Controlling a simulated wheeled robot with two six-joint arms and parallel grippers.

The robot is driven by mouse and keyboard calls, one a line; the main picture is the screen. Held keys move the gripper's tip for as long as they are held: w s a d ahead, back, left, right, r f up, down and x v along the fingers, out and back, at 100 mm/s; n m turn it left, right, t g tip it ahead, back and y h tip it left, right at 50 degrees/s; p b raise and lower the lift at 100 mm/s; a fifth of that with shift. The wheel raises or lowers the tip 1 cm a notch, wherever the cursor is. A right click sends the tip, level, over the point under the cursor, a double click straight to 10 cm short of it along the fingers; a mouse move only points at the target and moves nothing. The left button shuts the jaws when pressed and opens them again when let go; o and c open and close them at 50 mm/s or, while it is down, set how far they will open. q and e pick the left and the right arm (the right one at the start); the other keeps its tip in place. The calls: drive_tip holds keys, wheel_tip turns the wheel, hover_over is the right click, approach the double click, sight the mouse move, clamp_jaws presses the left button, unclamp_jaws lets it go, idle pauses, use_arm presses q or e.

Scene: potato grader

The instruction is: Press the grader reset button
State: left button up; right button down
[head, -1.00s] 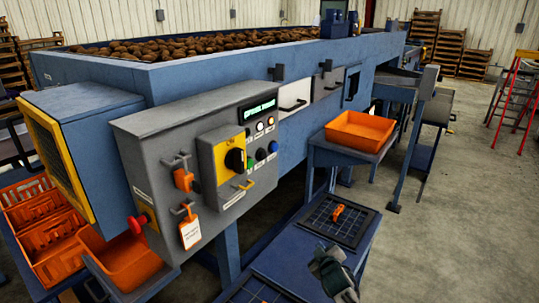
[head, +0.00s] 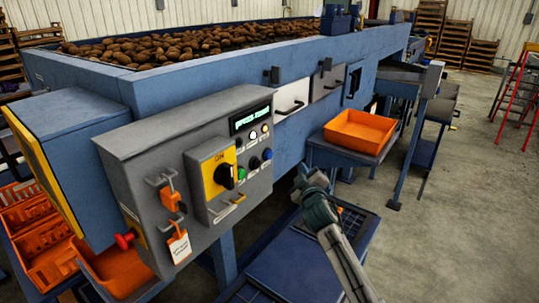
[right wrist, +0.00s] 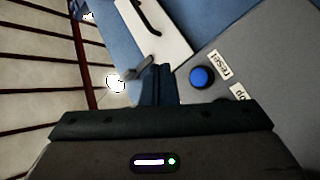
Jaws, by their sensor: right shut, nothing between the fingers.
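The reset button is a round blue button (head: 267,154) at the right end of the grey control box (head: 150,150). In the right wrist view the blue button (right wrist: 202,78) has a label reading "reset" beside it. My right gripper (head: 299,178) is to the right of the box and a little lower than the button in the head view, apart from it. Its fingers (right wrist: 163,82) are shut and empty, and in the right wrist view they lie to the left of the button. My left gripper is not in view.
A green button (head: 241,173) and a black button (head: 254,162) sit beside the blue one. A black rotary switch (head: 224,176) is on a yellow plate. A red knob (head: 124,241) is at the lower left. An orange tray (head: 358,134) stands on the right.

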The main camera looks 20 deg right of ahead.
sight(269, 155)
drive_tip(key=w+a+b, duration=0.2)
drive_tip(key=w+a, duration=0.2)
drive_tip(key=w, duration=0.3)
drive_tip(key=shift+w+a, duration=0.25)
drive_tip(key=shift+w, duration=0.05)
idle(0.3)
drive_tip(key=shift+w+f+b, duration=0.1)
drive_tip(key=shift+b, duration=0.2)
idle(1.6)
drive_tip(key=shift+w+a, duration=0.2)
drive_tip(key=shift+w, duration=0.1)
drive_tip(key=shift+w+a+b, duration=0.25)
drive_tip(key=shift+w+b, duration=0.15)
idle(0.7)
drive_tip(key=shift+s+d, duration=0.1)
drive_tip(key=shift+s, duration=0.05)
drive_tip(key=shift+s+d+p, duration=0.35)
drive_tip(key=shift+s+p, duration=0.2)
drive_tip(key=shift+s, duration=0.1)
